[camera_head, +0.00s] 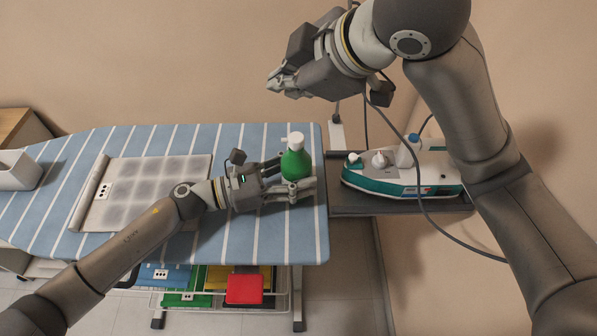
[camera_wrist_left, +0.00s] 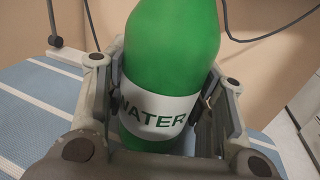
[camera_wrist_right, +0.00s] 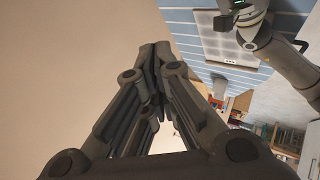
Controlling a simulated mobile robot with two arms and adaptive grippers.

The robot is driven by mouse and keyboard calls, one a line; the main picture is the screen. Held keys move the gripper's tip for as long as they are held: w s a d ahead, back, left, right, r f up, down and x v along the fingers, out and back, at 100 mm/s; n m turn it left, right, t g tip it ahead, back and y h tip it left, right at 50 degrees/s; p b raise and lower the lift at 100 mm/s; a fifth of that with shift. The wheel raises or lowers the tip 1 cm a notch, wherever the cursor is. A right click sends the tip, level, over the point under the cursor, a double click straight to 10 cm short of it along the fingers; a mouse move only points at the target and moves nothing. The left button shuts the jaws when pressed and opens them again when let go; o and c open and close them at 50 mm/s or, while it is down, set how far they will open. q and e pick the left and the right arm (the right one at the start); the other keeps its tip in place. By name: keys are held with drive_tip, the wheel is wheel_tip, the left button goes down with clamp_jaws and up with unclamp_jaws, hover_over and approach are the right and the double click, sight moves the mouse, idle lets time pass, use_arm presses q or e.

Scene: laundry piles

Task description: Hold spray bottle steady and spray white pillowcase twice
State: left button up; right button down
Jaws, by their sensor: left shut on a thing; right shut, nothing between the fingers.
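The green spray bottle (camera_head: 296,163) with a white top stands upright near the right end of the ironing board. My left gripper (camera_head: 302,180) is shut around its body. In the left wrist view the bottle (camera_wrist_left: 170,45) shows a white "WATER" label between the fingers. The white pillowcase (camera_head: 150,185) lies on the board to the left, with several grey patches and one edge rolled up; my left forearm crosses beside its lower right corner. My right gripper (camera_head: 276,84) is shut and empty, raised above and behind the bottle. It also shows closed in the right wrist view (camera_wrist_right: 155,55).
A teal and white iron (camera_head: 405,175) sits on a dark rest right of the blue striped ironing board (camera_head: 255,240). A grey cord hangs across it. A white bin (camera_head: 18,170) is at the far left. Folded coloured cloths (camera_head: 245,288) lie on a rack below.

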sight(292, 140)
drive_tip(key=shift+f, duration=4.85)
drive_tip(key=shift+r, duration=3.45)
